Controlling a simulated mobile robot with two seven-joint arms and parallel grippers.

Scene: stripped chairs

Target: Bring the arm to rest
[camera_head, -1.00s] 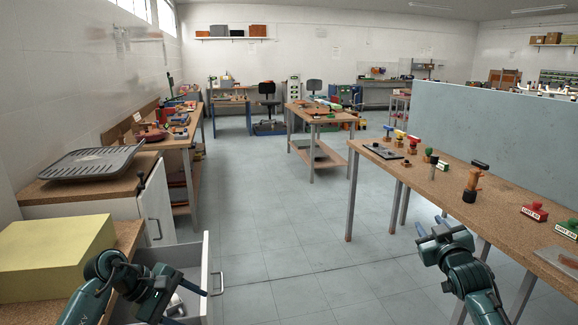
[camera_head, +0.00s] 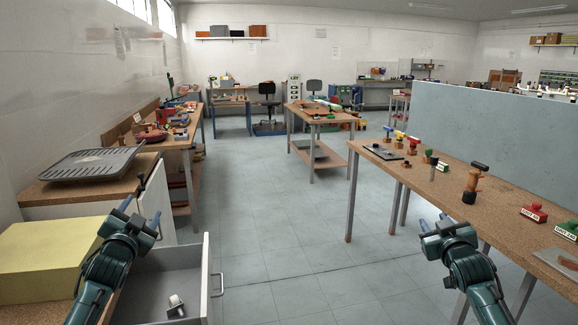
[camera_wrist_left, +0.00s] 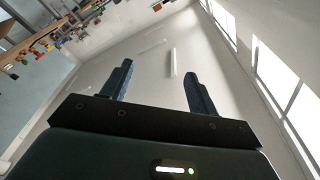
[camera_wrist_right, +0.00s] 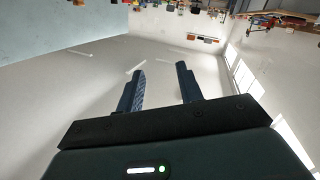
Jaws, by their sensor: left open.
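My left gripper (camera_head: 143,211) is raised above the open drawer (camera_head: 150,279), near the yellow block. In the left wrist view its two fingers (camera_wrist_left: 156,80) stand apart with nothing between them. My right gripper (camera_head: 434,222) is in front of the right workbench, its fingers pointing up and away. In the right wrist view its fingers (camera_wrist_right: 160,82) are also apart and empty. Both wrist cameras look up toward the walls and ceiling. A small pale and metallic item (camera_head: 176,304) lies in the drawer.
The yellow block (camera_head: 45,262) sits on the bench at left, close to my left arm. A dark ribbed tray (camera_head: 92,165) rests on the cabinet behind it. The right workbench (camera_head: 425,180) holds stamps and tools. The floor between is clear.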

